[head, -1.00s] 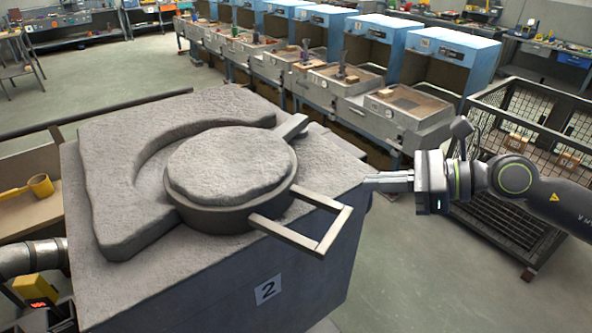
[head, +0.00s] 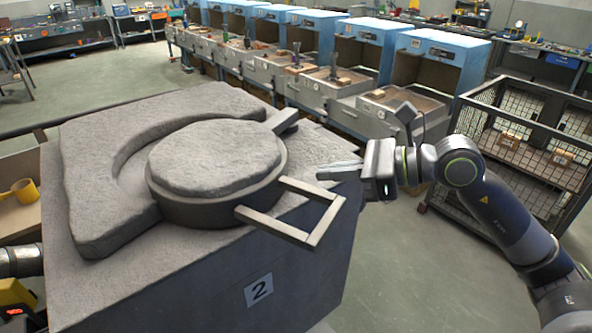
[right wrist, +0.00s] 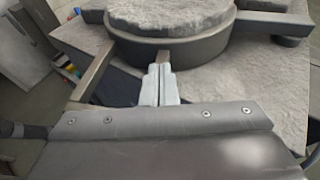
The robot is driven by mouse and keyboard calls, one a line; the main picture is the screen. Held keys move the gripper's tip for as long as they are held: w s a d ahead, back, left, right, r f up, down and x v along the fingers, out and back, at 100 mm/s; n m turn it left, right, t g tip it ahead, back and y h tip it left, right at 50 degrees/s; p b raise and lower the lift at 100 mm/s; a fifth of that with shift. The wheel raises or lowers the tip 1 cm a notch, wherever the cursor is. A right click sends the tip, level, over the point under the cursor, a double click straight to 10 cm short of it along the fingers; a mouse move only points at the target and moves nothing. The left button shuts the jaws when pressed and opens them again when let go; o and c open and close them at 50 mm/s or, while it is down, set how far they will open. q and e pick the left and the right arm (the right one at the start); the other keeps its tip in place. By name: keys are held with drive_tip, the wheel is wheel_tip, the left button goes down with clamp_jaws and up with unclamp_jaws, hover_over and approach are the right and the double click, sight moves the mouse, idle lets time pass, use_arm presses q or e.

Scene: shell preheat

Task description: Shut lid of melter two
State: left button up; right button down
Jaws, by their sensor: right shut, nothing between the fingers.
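The lid (head: 215,157) of melter two is a thick round slab with a rough grey top and a dark metal rim. It lies flat on top of the melter (head: 300,262), a grey block marked "2". A U-shaped handle (head: 325,219) sticks out from the rim to the right. My right gripper (head: 319,172) is shut and empty, its fingertips pointing left at the lid beside the handle's far bar. In the right wrist view the shut fingers (right wrist: 161,85) overlap that bar near the rim (right wrist: 190,48); contact cannot be told. My left gripper is not in view.
A raised grey crescent collar (head: 90,190) curves around the lid's left and back. A short metal arm (head: 282,121) runs behind the lid. Blue booths (head: 440,60) line the back. Floor is open in front of the cart.

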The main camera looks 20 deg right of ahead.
sight(278, 171)
drive_tip(key=x, duration=0.2)
drive_tip(key=shift+w+a, duration=0.1)
drive_tip(key=shift+a, duration=0.15)
drive_tip(key=shift+r+x, duration=0.25)
drive_tip(key=shift+x, duration=0.8)
drive_tip(key=shift+r+x, duration=0.25)
drive_tip(key=shift+x, duration=0.75)
drive_tip(key=shift+w, duration=0.15)
